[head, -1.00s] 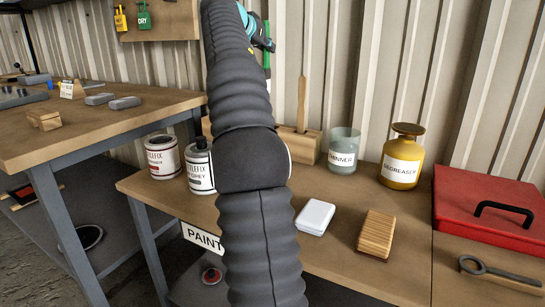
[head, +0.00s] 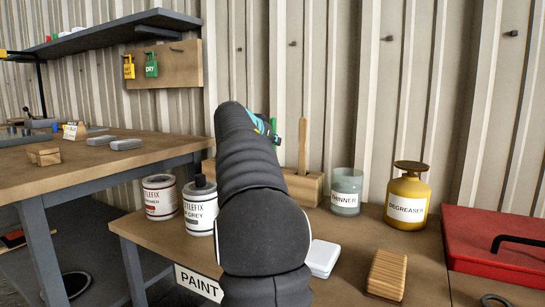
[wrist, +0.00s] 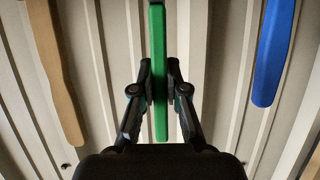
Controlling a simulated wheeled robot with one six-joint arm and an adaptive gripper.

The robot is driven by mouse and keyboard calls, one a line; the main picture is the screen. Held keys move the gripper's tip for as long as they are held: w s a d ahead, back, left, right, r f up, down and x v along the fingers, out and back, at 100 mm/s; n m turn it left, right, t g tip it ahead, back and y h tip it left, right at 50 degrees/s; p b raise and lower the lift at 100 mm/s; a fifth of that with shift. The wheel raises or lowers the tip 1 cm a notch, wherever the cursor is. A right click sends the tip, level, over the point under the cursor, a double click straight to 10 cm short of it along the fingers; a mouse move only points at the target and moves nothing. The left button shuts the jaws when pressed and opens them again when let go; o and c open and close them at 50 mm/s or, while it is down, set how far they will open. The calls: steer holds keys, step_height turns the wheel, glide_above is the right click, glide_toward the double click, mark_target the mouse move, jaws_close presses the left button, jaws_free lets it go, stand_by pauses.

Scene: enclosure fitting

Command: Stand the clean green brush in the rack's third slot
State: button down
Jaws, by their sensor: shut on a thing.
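The green brush (wrist: 159,80) is held by its handle between the fingers of my gripper (wrist: 159,68) in the wrist view. In the head view a short piece of the green handle (head: 273,126) shows behind my arm, above the wooden rack (head: 310,190). My gripper is mostly hidden by my arm there. A plain wooden handle (head: 303,145) stands upright in the rack, to the right of my gripper. The wrist view shows a wooden handle (wrist: 56,75) at left and a blue handle (wrist: 272,55) at right, both apart from the green one. The rack's slots and the brush's lower end are hidden.
A white box (head: 322,258), a wooden-backed brush (head: 386,275) and a red case (head: 500,245) lie on the bench.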

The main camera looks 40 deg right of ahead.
steer(key=shift+f+b, duration=0.4)
steer(key=shift+f, duration=1.45)
steer(key=shift+f, duration=0.15)
steer(key=c, duration=1.2)
jaws_free()
steer(key=shift+a+r, duration=0.1)
steer(key=shift+r, duration=0.15)
steer(key=v, duration=1.1)
steer(key=shift+a, duration=0.35)
steer(key=shift+r, duration=0.2)
